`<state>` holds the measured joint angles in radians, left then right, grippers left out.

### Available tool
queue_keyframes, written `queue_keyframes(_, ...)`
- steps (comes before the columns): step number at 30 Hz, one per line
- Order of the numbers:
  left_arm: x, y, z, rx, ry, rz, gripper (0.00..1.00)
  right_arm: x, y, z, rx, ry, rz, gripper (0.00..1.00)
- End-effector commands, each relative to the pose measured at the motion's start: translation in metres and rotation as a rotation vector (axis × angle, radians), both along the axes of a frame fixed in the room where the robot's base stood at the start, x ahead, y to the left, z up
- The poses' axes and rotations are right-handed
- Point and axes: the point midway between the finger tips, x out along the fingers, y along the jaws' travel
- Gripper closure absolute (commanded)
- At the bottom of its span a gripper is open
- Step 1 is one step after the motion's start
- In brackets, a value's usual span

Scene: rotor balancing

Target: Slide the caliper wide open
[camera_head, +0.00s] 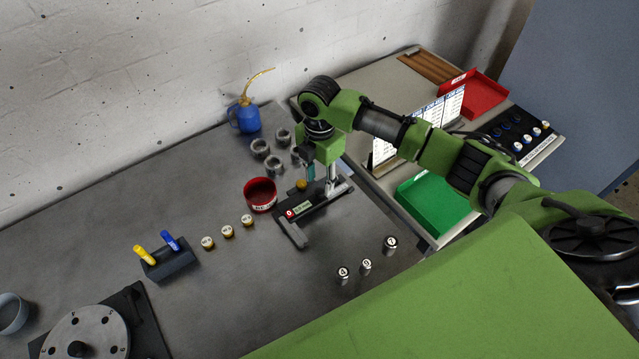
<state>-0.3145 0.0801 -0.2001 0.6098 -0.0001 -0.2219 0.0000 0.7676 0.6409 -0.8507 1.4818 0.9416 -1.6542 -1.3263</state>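The caliper (293,232) lies on the dark bench near the middle of the view. It has a dark body, a red button and a small green display, and its grey jaws point to the lower side of the picture. I cannot tell how wide the jaws stand apart. My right gripper (322,184) reaches down from above over the far right part of the caliper and hides some of it. Its fingers are partly hidden, so I cannot tell whether they are closed on anything. My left gripper is out of view.
A red round tin (261,195) stands left of the caliper. Several small weights stand around it, and grey rings lie behind. A blue oil can (245,117) stands by the wall. A green tray (437,207) and a red tray (481,97) are on the right table. Bench front left holds a rotor (88,335).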

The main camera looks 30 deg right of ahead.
Motion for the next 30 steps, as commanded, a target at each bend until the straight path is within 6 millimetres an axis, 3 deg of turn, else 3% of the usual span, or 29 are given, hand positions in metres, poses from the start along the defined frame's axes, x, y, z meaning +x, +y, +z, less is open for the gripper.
queue_keyframes(8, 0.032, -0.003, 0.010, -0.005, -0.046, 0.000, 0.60, 0.000, 0.000, -0.034, 0.000, 0.000, 0.000, 0.64)
queue_keyframes(18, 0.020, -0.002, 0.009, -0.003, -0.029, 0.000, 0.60, 0.000, 0.000, -0.039, -0.001, -0.001, 0.000, 0.64)
queue_keyframes(19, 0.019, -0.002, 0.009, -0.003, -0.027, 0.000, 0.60, 0.000, 0.000, -0.039, -0.001, -0.001, 0.000, 0.67)
queue_keyframes(23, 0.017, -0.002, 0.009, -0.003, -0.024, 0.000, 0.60, 0.000, 0.000, -0.039, -0.001, 0.000, 0.000, 1.00)
queue_keyframes(30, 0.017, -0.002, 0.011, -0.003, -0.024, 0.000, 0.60, 0.001, -0.010, -0.038, -0.003, 0.001, -0.004, 1.00)
